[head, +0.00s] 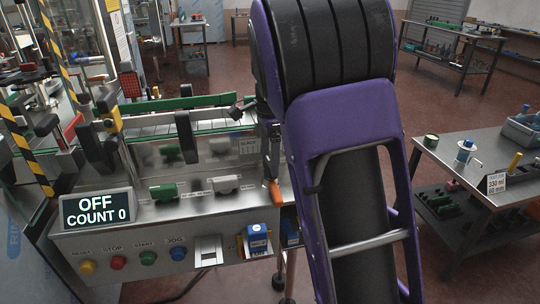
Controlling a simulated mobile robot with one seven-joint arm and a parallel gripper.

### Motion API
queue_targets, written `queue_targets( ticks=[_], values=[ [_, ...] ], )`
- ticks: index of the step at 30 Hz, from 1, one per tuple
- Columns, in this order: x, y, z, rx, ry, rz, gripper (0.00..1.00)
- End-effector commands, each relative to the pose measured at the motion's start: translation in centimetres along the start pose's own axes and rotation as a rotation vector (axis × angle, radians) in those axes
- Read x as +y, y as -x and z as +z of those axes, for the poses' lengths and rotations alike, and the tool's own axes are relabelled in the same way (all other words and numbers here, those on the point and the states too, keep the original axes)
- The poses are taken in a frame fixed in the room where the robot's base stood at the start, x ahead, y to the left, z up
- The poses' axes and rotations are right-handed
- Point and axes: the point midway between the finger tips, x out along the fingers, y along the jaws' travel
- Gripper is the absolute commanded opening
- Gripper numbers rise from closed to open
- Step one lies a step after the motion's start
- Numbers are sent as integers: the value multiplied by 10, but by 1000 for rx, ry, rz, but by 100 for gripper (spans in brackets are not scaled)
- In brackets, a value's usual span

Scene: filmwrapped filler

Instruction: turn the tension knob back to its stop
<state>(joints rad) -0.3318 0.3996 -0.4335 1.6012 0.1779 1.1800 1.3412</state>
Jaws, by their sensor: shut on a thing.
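My purple and black arm fills the middle of the head view and hides part of the machine's right end. My gripper (268,146) shows as a narrow dark shape at the arm's left edge, beside a small white label (248,145) that seems to read SLACK. It is shut on the tension knob there. The knob itself is mostly hidden by the gripper and arm, so I cannot see its angle or its stop. An orange handle (275,192) is just below the gripper.
The machine's display (97,209) reads OFF, COUNT 0. Coloured buttons (148,257) line its front, with a blue box (257,238) to their right. Green and white handles sit on the deck. A side table (470,190) stands right, with open floor between.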

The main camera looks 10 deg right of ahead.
Motion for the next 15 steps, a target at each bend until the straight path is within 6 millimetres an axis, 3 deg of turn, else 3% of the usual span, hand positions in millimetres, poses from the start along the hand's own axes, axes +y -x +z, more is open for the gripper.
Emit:
queue_targets(
  ticks=[15],
  values=[
    [0,3,0,-1,445,1,23]
  ],
)
